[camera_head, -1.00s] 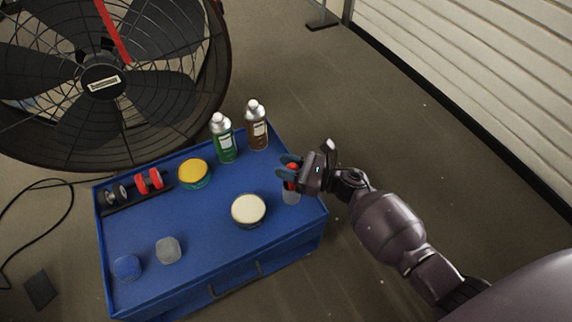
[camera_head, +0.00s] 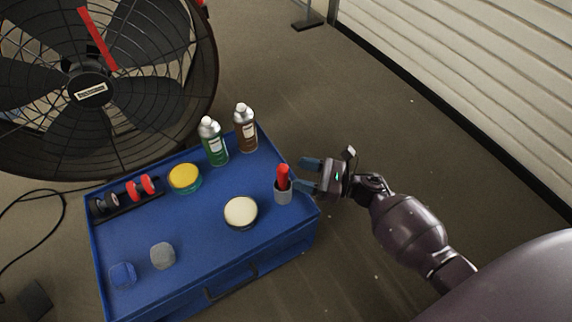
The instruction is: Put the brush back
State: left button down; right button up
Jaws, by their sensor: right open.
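The brush (camera_head: 283,174) shows as a red handle standing up out of a small grey cup (camera_head: 283,194). The cup stands near the right edge of the blue cart top (camera_head: 205,235). The brush's lower end is hidden inside the cup. My right gripper (camera_head: 307,174) is open and empty, just right of the red handle, with its two fingers apart and pointing left toward it. The handle appears clear of the fingers. My left gripper is not in view.
A green bottle (camera_head: 214,142) and a brown bottle (camera_head: 245,128) stand at the cart's back edge. A yellow-lidded tin (camera_head: 185,178), a cream-topped round tin (camera_head: 240,212) and a rack of rollers (camera_head: 126,196) share the top. A large fan (camera_head: 95,90) stands behind. Floor at right is clear.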

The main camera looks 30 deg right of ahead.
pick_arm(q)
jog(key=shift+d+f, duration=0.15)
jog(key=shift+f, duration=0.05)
pick_arm(e)
jog(key=v, duration=0.4)
jog(key=shift+s+d, duration=0.3)
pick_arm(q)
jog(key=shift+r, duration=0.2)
